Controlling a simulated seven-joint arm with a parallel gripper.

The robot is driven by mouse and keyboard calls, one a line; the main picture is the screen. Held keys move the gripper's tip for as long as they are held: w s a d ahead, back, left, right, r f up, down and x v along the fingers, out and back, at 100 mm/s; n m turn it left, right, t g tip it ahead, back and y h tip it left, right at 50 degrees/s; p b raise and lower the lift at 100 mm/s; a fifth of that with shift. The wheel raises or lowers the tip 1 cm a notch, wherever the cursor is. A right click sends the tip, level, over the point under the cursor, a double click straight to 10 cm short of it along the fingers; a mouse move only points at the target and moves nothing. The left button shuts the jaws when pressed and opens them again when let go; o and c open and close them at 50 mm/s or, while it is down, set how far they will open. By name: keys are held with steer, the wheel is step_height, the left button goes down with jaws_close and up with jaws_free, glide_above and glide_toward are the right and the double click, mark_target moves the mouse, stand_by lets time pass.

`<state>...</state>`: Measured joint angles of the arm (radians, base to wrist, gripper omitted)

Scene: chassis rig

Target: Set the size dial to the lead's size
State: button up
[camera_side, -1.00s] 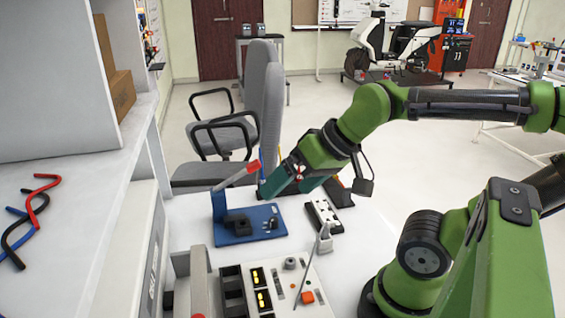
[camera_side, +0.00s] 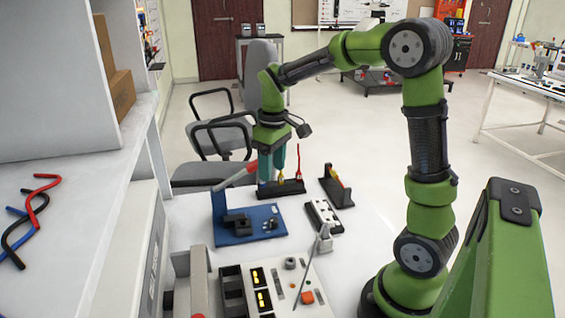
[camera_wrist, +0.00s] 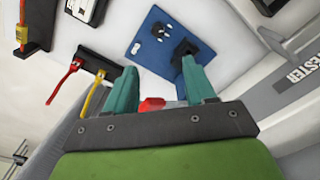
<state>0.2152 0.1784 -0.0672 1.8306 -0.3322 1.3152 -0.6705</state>
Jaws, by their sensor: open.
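My gripper (camera_side: 272,172) points down at the back of the bench, beside the black lead rack (camera_side: 282,189), fingers apart and empty. In the wrist view the fingers of my gripper (camera_wrist: 159,88) are spread, with the press's red handle (camera_wrist: 151,104) showing between them, apparently below. The blue press (camera_side: 240,232) has a black block and a small black knob (camera_side: 272,224), possibly the size dial; its markings are unreadable. In the wrist view the knob (camera_wrist: 160,29) sits on the blue plate. A red lead (camera_wrist: 64,73) and yellow lead (camera_wrist: 90,95) stand in the rack.
A second rack (camera_side: 338,190) holds a red and yellow piece. A white socket block (camera_side: 324,215) lies right of the press. The tester panel (camera_side: 292,285) with its grey knob and orange button is in front. Shelving (camera_side: 75,185) bounds the left.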

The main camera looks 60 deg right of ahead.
mark_target(273, 219)
steer(key=shift+n, duration=0.9)
step_height(273, 219, down, 16)
steer(key=shift+w+d+r, duration=0.1)
steer(key=shift+c, duration=0.5)
jaws_close()
